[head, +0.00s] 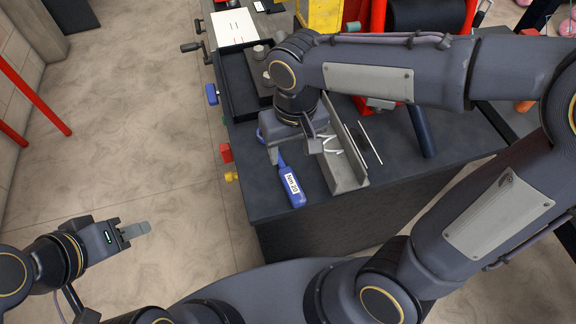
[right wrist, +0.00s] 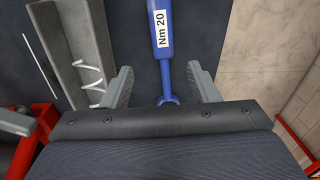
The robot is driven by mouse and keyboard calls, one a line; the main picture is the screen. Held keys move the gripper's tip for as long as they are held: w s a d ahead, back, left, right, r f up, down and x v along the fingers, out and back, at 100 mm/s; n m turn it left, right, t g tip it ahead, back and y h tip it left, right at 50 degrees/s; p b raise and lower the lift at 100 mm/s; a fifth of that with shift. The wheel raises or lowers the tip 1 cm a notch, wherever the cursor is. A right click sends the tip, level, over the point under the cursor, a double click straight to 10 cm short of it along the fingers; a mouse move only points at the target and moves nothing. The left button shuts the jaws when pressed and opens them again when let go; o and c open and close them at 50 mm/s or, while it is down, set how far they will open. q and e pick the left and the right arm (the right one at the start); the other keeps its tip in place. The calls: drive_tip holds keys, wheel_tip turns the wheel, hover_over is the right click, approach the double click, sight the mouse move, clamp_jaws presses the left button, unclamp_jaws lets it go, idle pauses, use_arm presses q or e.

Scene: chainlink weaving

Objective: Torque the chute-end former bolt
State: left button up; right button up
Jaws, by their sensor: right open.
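A blue torque wrench (head: 291,186) with a white "Nm 20" label lies on the dark bench top beside the grey chute (head: 345,175). In the right wrist view the wrench (right wrist: 163,45) points its thin neck and forked end toward my palm. My right gripper (head: 293,153) is over the wrench's head end. Its fingers are open, one on each side of the neck (right wrist: 160,70); neither visibly touches it. A pale coiled wire (right wrist: 90,75) lies in the chute. My left gripper (head: 135,231) hangs empty over the floor; its finger gap is not clear. I cannot make out the former bolt.
A black tray (head: 238,85) and papers (head: 235,27) are at the bench's far left. Red (head: 226,152) and yellow (head: 231,176) pieces sit at the left edge. A thin white rod (head: 370,142) lies right of the chute.

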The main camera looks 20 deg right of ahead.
sight(288, 174)
drive_tip(key=shift+w+a, duration=0.15)
drive_tip(key=shift+a, duration=0.5)
drive_tip(key=shift+a+f, duration=0.2)
drive_tip(key=shift+f, duration=0.05)
drive_tip(key=f, duration=0.4)
drive_tip(key=d+f+p, duration=0.1)
drive_tip(key=f, duration=0.1)
drive_tip(key=shift+s+f, duration=0.2)
drive_tip(key=shift+s, duration=0.15)
drive_tip(key=shift+f, duration=0.45)
clamp_jaws()
